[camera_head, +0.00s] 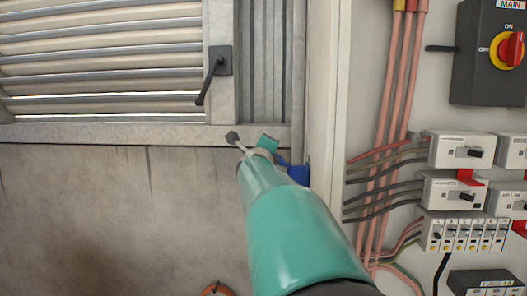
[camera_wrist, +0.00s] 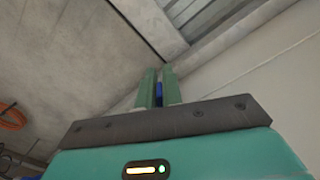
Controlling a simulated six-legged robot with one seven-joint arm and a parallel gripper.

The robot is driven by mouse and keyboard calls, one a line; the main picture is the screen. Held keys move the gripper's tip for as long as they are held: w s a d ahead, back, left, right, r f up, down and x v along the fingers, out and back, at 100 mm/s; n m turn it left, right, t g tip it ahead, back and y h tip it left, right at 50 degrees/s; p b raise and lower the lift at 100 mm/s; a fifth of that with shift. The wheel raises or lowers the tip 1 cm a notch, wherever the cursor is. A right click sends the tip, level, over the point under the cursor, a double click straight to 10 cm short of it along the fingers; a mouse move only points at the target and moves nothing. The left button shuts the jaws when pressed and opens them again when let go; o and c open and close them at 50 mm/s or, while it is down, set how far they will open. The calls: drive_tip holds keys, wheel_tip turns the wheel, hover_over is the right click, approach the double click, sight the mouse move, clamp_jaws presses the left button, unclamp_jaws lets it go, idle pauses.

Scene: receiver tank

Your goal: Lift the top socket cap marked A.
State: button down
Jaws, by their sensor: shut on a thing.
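My gripper (camera_wrist: 159,76) points away from the wrist camera, with its two green fingers close together. A small blue piece (camera_wrist: 159,93) shows in the narrow gap between them, and the gripper is shut on it. I cannot read any letter on it, so I cannot tell whether it is the cap marked A. In the head view my teal arm reaches up toward the wall corner and hides most of the gripper. Blue parts (camera_head: 298,174) show just right of the arm's end, beside the pale post. The sockets are hidden or out of view.
A louvred panel (camera_head: 100,60) with a black handle (camera_head: 213,75) is at the upper left, above a bare concrete wall (camera_head: 110,210). Right of the pale post (camera_head: 325,100) are pink cables (camera_head: 392,110), breakers (camera_head: 462,150) and the main switch (camera_head: 490,55). An orange coil (camera_wrist: 12,116) lies at left.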

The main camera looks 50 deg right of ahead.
drive_tip(key=shift+w+a+f+n, duration=0.1)
drive_tip(key=shift+f+n, duration=0.65)
drive_tip(key=shift+n, duration=0.55)
drive_tip(key=shift+w+a+f+n, duration=0.1)
drive_tip(key=shift+f+n, duration=0.65)
drive_tip(key=shift+n, duration=0.55)
drive_tip(key=shift+w+a+f+n, duration=0.1)
drive_tip(key=shift+f+n, duration=0.65)
drive_tip(key=shift+n, duration=0.55)
drive_tip(key=c, duration=1.6)
unclamp_jaws()
drive_tip(key=shift+f, duration=0.1)
drive_tip(key=v, duration=1.3)
drive_tip(key=shift+s+a, duration=0.2)
drive_tip(key=shift+a, duration=0.1)
